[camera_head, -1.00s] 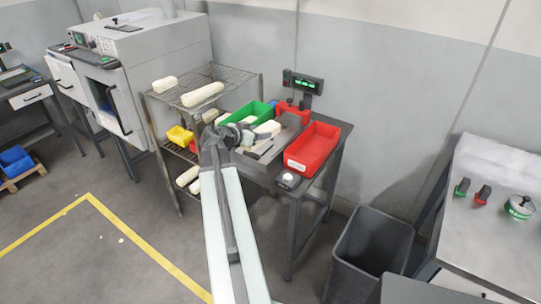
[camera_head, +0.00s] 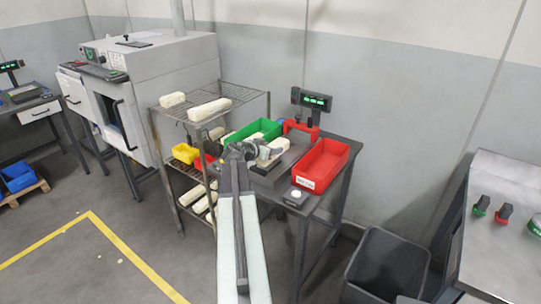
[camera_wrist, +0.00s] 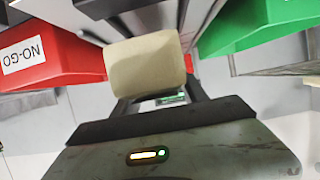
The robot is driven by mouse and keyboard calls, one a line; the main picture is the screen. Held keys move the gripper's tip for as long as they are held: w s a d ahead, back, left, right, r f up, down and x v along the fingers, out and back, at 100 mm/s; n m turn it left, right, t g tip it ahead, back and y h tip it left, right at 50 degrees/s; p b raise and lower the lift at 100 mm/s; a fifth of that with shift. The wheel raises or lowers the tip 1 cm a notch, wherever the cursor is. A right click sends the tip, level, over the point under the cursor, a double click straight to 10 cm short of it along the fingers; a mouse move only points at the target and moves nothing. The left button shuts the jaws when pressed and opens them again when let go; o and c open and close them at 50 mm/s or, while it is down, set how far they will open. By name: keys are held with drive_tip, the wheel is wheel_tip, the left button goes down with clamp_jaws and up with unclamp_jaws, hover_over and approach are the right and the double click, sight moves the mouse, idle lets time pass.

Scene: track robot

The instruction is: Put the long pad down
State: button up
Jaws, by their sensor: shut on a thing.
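My gripper (camera_head: 257,153) is over the weighing table, between the green bin and the red bin. It is shut on a cream, block-like long pad (camera_head: 272,148). In the wrist view the pad (camera_wrist: 147,65) shows end-on between the two dark fingers. My arm and wrist hide part of the pad in the head view. I cannot tell whether its underside touches the grey surface below. Other cream pads lie on the wire rack's top shelf, a long one (camera_head: 209,109) and a shorter one (camera_head: 172,99).
The table (camera_head: 291,178) carries a green bin (camera_head: 246,133), a red bin (camera_head: 324,162) marked NO-GO in the wrist view, and a scale display (camera_head: 314,100). The wire rack (camera_head: 240,92) stands left, with more pads lower down. A grey waste bin (camera_head: 388,262) stands at right.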

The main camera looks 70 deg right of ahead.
drive_tip(key=shift+d+f+b, duration=0.45)
drive_tip(key=shift+f+b, duration=0.4)
drive_tip(key=shift+d+f+b, duration=0.45)
drive_tip(key=shift+f+b, duration=0.75)
drive_tip(key=shift+w+a+r, duration=0.1)
drive_tip(key=shift+w+r, duration=0.05)
drive_tip(key=shift+r, duration=0.1)
drive_tip(key=shift+f, duration=0.2)
drive_tip(key=o, duration=1.4)
drive_tip(key=shift+r, duration=0.1)
